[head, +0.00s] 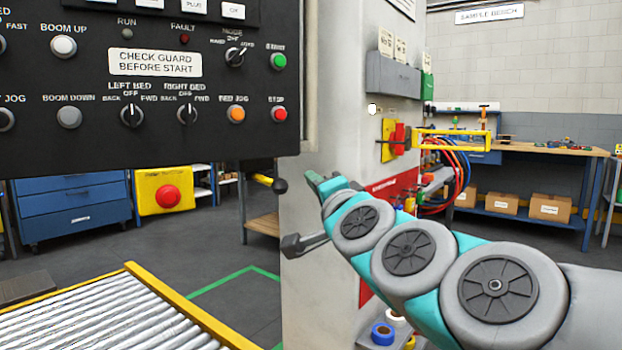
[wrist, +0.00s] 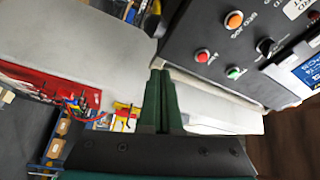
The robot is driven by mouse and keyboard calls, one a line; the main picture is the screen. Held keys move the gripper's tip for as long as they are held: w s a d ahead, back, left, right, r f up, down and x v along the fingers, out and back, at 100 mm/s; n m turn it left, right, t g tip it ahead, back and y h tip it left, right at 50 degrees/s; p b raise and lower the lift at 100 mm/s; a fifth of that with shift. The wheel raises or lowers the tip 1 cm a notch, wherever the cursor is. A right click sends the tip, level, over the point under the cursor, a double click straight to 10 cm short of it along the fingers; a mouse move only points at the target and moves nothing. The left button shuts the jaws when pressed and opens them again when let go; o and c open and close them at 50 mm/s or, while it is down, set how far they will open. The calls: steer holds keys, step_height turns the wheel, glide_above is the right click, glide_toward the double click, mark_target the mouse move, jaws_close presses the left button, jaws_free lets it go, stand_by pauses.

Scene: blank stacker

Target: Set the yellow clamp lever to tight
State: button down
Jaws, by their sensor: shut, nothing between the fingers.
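The clamp lever, a short yellow bar (head: 263,179) with a black ball knob (head: 280,186), sticks out below the lower right of the black control panel in the head view. In the wrist view a dark knob with yellow beside it (wrist: 152,22) shows at the top, by the panel's edge; it looks like the same lever. My gripper (head: 318,181) is just right of the knob in the head view and appears apart from it. In the wrist view its green fingers (wrist: 160,78) are together and empty. I see no tight mark.
The black control panel (head: 150,152) with buttons and switches hangs above the lever. A roller conveyor (head: 100,320) lies at lower left. Open floor shows beyond it.

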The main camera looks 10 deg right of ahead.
steer(key=shift+s+a+f, duration=0.1)
steer(key=shift+s+f, duration=0.1)
steer(key=shift+s, duration=1.05)
steer(key=shift+s+a+f, duration=0.1)
steer(key=shift+s+f, duration=0.05)
steer(key=shift+s, duration=1.1)
steer(key=s+a+f+n+g+y, duration=0.1)
steer(key=a+f+n+g, duration=0.25)
steer(key=f, duration=0.45)
steer(key=s+a+f+n+g+y, duration=0.2)
steer(key=a+f+n+g, duration=0.15)
steer(key=f, duration=0.45)
steer(key=s+d+f+n+g+h, duration=0.25)
steer(key=s+f+g, duration=0.45)
steer(key=f, duration=0.7)
steer(key=s+d+f+n+g+h, duration=0.1)
steer(key=s+d+f+g, duration=0.2)
steer(key=s, duration=0.6)
steer(key=s+d+f+n+g+h, duration=0.1)
steer(key=s+d+f+g+h, duration=0.1)
steer(key=s+d+f+g, duration=0.2)
steer(key=s+d+f, duration=0.3)
steer(key=s, duration=0.3)
steer(key=shift+s+d, duration=0.2)
